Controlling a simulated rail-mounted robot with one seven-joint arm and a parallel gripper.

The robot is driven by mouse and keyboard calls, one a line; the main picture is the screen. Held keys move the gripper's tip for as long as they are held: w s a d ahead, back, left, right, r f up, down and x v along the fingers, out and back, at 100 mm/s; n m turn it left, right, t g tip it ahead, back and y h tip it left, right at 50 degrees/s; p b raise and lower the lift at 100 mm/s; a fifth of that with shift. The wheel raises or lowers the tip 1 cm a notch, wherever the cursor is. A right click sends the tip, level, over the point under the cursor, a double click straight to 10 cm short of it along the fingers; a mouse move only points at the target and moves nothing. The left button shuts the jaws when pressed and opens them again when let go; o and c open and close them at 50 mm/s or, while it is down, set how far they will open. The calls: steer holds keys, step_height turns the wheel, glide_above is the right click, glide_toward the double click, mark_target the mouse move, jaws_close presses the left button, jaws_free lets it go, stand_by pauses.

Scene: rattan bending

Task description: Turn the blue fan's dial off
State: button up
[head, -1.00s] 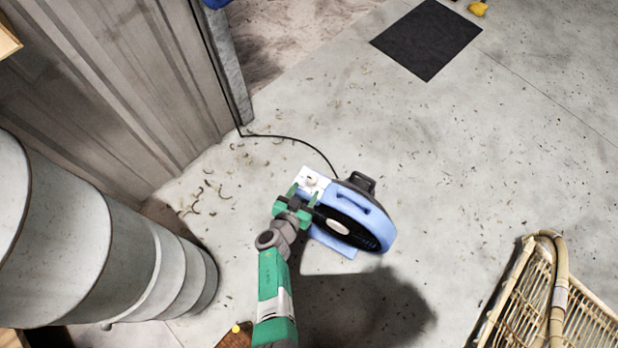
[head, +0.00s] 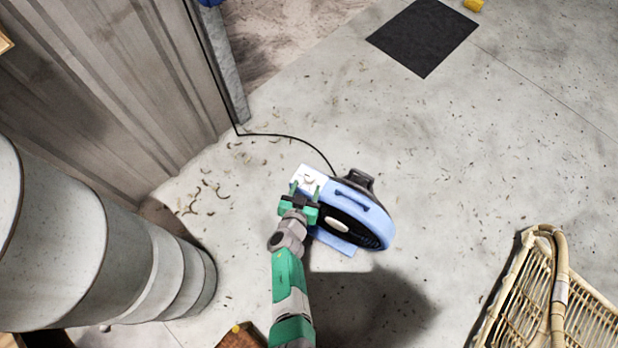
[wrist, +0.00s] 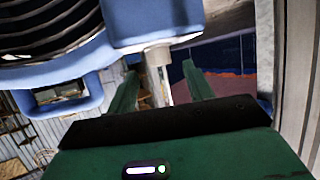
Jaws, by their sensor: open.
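The blue fan (head: 378,228) stands on the concrete floor, with a dark grille and a white panel (head: 312,172) at its upper left. In the wrist view the blue fan housing (wrist: 90,35) fills the upper left. In the wrist view the dial appears between the fingers of my gripper (wrist: 161,75). I cannot tell whether either finger touches it. The dial's marking is not visible.
A black cord (head: 290,137) runs from the fan to the wall at left. Large grey cylinders (head: 150,262) stand at lower left. A rattan piece (head: 555,290) is at lower right. A black mat (head: 423,38) lies at the top. Open floor lies right of the fan.

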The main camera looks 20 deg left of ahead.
mark_target(310, 178)
steer(key=b+x, duration=0.3)
steer(key=x, duration=0.3)
steer(key=shift+r, duration=0.15)
steer(key=c, duration=1)
steer(key=shift+r+n+y, duration=0.15)
steer(key=shift+n+y, duration=0.15)
steer(key=shift+y, duration=0.1)
steer(key=shift+n+g+y, duration=0.4)
steer(key=shift+n+y, duration=0.8)
steer(key=shift+y, duration=0.2)
steer(key=shift+s, duration=0.1)
